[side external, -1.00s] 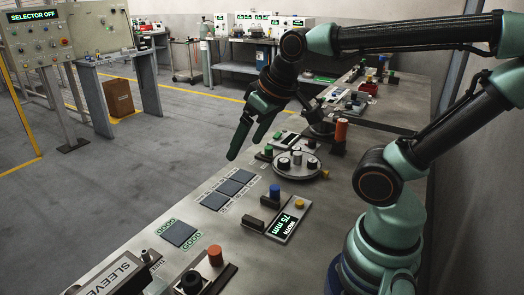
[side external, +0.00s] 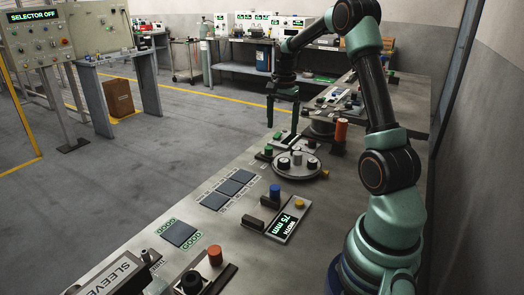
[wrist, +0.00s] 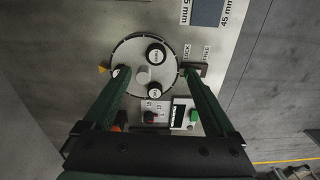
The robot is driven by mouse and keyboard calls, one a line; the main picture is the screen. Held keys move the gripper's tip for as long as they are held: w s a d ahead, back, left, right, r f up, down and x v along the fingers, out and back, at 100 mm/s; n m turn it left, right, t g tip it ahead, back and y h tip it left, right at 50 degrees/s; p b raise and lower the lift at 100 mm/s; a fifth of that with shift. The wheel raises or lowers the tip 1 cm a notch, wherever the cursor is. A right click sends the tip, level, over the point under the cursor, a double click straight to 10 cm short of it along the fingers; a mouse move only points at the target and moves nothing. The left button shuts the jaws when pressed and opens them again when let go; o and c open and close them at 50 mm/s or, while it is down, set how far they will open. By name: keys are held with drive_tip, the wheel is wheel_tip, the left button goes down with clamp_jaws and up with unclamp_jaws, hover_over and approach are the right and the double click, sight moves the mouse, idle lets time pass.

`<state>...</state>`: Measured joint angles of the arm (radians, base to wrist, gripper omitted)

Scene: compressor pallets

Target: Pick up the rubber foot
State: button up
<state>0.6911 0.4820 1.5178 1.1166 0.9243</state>
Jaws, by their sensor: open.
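A round grey plate (side external: 283,171) stands on the bench, and it also shows in the wrist view (wrist: 172,83). Black round parts with pale labelled tops stand on it: one (wrist: 155,54) near the top, one (wrist: 154,90) near the bottom, one by the left finger. A pale grey knob (wrist: 142,75) is at the middle. I cannot tell which part is the rubber foot. My gripper (side external: 282,128) is open and empty, pointing down above the bench, behind the plate in the side view. In the wrist view its fingers (wrist: 155,74) overlap the plate's left and right edges.
A control box with a green button (wrist: 194,115) is near the plate. An orange cylinder (side external: 341,130) stands behind it. A width display (side external: 288,222) and a blue cylinder (side external: 275,191) are in front. Dark square pads (side external: 229,187) lie along the bench edge.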

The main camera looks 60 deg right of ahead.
sight(284, 160)
drive_tip(key=shift+m, duration=0.5)
drive_tip(key=f, duration=0.4)
drive_tip(key=d+f, duration=0.1)
drive_tip(key=f, duration=0.8)
drive_tip(key=shift+s+d+f, duration=0.25)
drive_tip(key=shift+d, duration=0.05)
clamp_jaws()
